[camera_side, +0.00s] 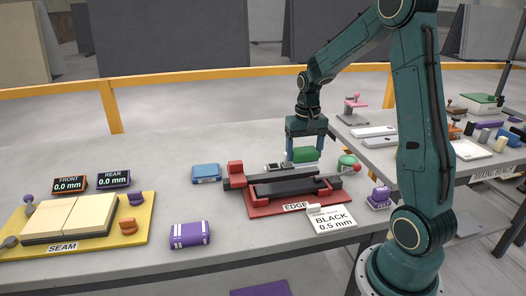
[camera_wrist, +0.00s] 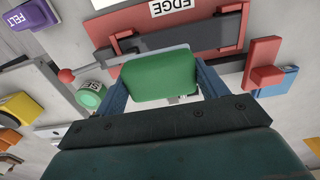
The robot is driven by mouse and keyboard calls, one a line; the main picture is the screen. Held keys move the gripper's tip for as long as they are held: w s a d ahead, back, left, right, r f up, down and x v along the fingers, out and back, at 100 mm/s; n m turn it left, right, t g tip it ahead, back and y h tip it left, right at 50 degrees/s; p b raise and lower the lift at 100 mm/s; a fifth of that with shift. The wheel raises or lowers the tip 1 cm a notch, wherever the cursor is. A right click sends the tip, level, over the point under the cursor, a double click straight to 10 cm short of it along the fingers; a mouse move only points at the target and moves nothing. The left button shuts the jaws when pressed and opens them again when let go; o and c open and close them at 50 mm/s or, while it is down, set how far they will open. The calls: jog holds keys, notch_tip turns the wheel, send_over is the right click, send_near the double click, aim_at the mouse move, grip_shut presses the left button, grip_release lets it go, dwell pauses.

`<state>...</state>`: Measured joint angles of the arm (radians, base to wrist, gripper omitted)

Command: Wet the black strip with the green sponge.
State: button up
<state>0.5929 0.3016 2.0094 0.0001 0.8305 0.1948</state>
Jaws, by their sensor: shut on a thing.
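My gripper (camera_side: 305,145) is shut on the green sponge (camera_side: 305,155), which hangs level between the two blue fingers, clear of the table. In the wrist view the sponge (camera_wrist: 160,76) fills the space between the fingers. The black strip (camera_side: 285,187) lies along the red fixture (camera_side: 258,208) labelled EDGE. The sponge is above and toward the back of this fixture, apart from the strip. In the wrist view the sponge and a grey bar cover part of the fixture (camera_wrist: 205,35). I cannot tell whether the strip is wet.
A green round pot (camera_wrist: 91,95) and a red-knobbed rod (camera_wrist: 66,75) are close beside the fixture. A blue block (camera_side: 206,172) and purple block (camera_side: 189,234) lie to its left. A white BLACK 0.5 mm card (camera_side: 332,221) is in front. The yellow SEAM board (camera_side: 133,244) stands far left.

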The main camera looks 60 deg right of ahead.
aim_at(292, 163)
jog(key=shift+f, duration=0.2)
jog(key=shift+f, duration=2.8)
jog(key=shift+f, duration=0.5)
jog(key=shift+w+a+r, duration=0.15)
jog(key=shift+w+a, duration=1.15)
jog(key=shift+w+a, duration=0.1)
jog(key=shift+w+a, duration=1.15)
jog(key=shift+w, duration=0.05)
jog(key=shift+s, duration=0.1)
jog(key=shift+s+d+f, duration=0.25)
jog(key=shift+s+d, duration=0.95)
jog(key=shift+d, duration=0.1)
